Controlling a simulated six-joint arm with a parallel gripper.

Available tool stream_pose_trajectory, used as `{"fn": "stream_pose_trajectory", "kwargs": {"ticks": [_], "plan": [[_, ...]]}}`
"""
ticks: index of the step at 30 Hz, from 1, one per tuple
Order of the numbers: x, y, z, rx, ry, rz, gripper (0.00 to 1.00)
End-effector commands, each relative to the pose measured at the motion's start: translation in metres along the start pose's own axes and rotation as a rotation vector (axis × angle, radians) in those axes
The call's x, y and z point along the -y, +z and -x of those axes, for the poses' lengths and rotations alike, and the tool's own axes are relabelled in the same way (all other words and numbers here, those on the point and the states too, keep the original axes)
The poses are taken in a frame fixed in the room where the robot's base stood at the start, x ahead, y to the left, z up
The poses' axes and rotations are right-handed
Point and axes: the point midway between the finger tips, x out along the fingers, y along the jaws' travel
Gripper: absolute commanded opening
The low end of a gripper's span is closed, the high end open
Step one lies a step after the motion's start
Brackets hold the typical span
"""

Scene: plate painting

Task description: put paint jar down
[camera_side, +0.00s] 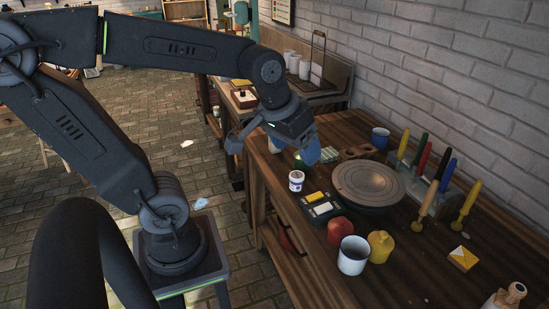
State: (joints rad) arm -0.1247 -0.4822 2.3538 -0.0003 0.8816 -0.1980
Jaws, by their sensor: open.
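My gripper (273,147) hangs over the near-left edge of the wooden workbench with its two bluish fingers spread wide. It is open. A small white paint jar (296,182) with a dark label stands upright on the bench, in front of and below the right finger, apart from it. A dark green jar (300,161) stands just behind it, partly hidden by that finger. A white item shows between the fingers, too small to identify. Red (340,231) and yellow (380,246) pots stand farther forward. I cannot tell which jar the task means.
A round grey turntable (367,184) takes up the middle of the workbench (420,277). A dark tray (322,208) with yellow and white blocks lies beside the white jar.

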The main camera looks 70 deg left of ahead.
Motion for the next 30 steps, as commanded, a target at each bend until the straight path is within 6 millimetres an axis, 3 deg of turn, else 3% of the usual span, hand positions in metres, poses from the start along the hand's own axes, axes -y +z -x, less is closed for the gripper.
{"fn": "stream_pose_trajectory", "kwargs": {"ticks": [3,9,30], "plan": [[-0.01,0.032,0.017,-0.055,0.037,-0.167,0.76],[-0.014,0.057,0.025,-0.095,0.062,-0.302,0.76],[-0.014,0.058,0.025,-0.097,0.063,-0.312,0.76]]}}
